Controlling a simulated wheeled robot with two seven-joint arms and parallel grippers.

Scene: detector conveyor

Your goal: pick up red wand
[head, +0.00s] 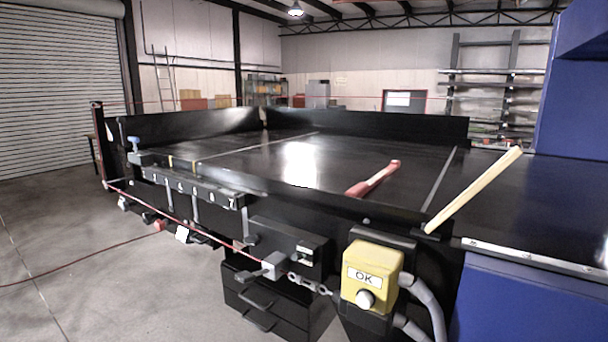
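The red wand (374,178) lies on the black conveyor surface (260,165), near its front rail and right of the middle. Its far end points back and to the right. The near end is close to the black front rail, which may hide a little of it. Neither of my grippers shows in the head view, and nothing is touching the wand that I can see.
A pale wooden bar (474,190) sticks up at a slant beside the conveyor's right part. A yellow OK button box (388,262) stands at the front. Blue machine housing (573,105) rises at the right. A red cord (190,225) runs along the front edge.

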